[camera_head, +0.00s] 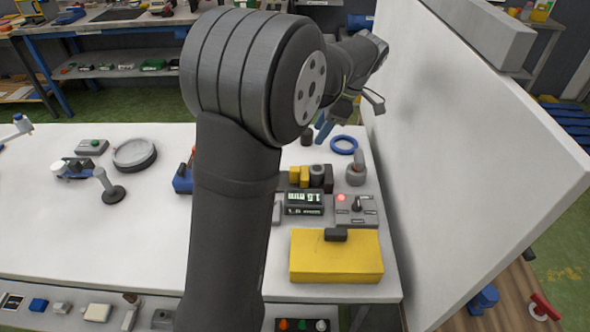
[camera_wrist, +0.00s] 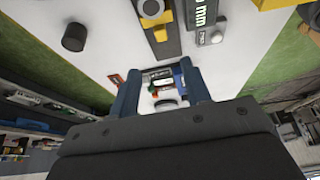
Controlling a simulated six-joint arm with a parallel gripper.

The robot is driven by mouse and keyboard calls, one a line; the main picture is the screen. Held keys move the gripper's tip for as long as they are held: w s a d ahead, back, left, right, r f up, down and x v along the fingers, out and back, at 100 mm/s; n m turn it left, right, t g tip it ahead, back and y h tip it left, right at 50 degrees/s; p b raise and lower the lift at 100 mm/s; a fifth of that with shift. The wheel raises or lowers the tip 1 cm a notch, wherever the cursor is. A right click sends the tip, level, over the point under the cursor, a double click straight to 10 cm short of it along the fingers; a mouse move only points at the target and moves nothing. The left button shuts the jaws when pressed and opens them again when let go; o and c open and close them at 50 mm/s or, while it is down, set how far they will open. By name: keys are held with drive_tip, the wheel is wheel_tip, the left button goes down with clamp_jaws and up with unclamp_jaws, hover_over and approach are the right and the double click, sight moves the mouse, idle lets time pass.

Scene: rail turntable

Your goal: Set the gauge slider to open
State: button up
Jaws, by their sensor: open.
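The gauge appears to be the dark box with a lit display (camera_head: 304,198) on the right part of the white table, partly beside my arm. In the wrist view a lit display with "mm" (camera_wrist: 204,12) is cut off by the top edge. I cannot tell which part is the slider or where it is set. My gripper (camera_wrist: 160,88) is open, with two blue fingers apart and nothing clearly held. In the head view it is above the table's far right side, away from the display.
A tall white panel (camera_head: 480,130) bounds the right side. Near the display are a yellow box (camera_head: 335,262), a grey box with a red light (camera_head: 357,210), a blue ring (camera_head: 344,144) and a black cylinder (camera_wrist: 75,37). The left half has free patches between items.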

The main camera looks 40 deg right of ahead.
sight(299, 175)
drive_tip(key=x, duration=1.6)
drive_tip(key=shift+f, duration=0.1)
